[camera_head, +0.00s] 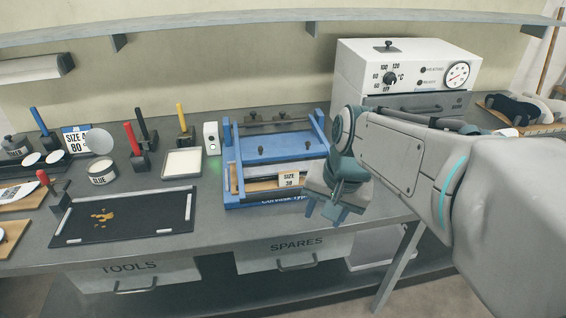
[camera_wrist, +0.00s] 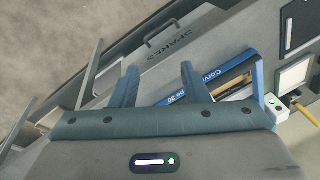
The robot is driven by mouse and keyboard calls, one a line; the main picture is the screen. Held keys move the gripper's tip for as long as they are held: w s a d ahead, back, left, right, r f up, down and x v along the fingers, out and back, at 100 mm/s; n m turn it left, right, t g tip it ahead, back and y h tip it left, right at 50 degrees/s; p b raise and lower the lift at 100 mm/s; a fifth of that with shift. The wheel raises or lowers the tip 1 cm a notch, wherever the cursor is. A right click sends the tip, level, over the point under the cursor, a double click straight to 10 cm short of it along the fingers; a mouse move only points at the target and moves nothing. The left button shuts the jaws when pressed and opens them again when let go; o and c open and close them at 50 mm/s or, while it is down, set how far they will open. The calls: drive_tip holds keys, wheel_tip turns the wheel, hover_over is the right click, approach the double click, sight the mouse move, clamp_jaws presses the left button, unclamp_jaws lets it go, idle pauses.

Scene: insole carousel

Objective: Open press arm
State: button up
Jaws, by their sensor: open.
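The blue press (camera_head: 232,195) stands on the bench in the middle of the head view, with blue side arms (camera_head: 229,138) and a crossbar at the back. A "SIZE 38" tag (camera_head: 289,179) sits at its front. In the wrist view a front part of the press (camera_wrist: 257,75) shows beyond the fingers. My gripper (camera_head: 335,212) is at the press's front right corner, fingers apart. In the wrist view my gripper (camera_wrist: 158,75) is open with nothing between its fingers. My arm and gripper hide part of the press's right side.
A white oven (camera_head: 405,60) with dial and gauge stands behind my arm. A black mat (camera_head: 125,215), a glue pot (camera_head: 102,172), a white tray (camera_head: 183,162) and a small white box with a green light (camera_head: 211,138) lie left of the press. A shelf (camera_head: 220,25) runs above. Drawers marked TOOLS (camera_head: 135,275) and SPARES (camera_head: 295,252) are below.

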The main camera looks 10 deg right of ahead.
drive_tip(key=w+d+r+m+y, duration=0.2)
drive_tip(key=w+d+r+m, duration=0.1)
drive_tip(key=w+m, duration=0.3)
drive_tip(key=w+d+r+m+y, duration=0.1)
drive_tip(key=w+d+r+m, duration=0.15)
drive_tip(key=w+m, duration=0.4)
drive_tip(key=shift+n, duration=0.25)
drive_tip(key=x, duration=1.3)
drive_tip(key=shift+f+b, duration=0.3)
drive_tip(key=shift+f, duration=0.05)
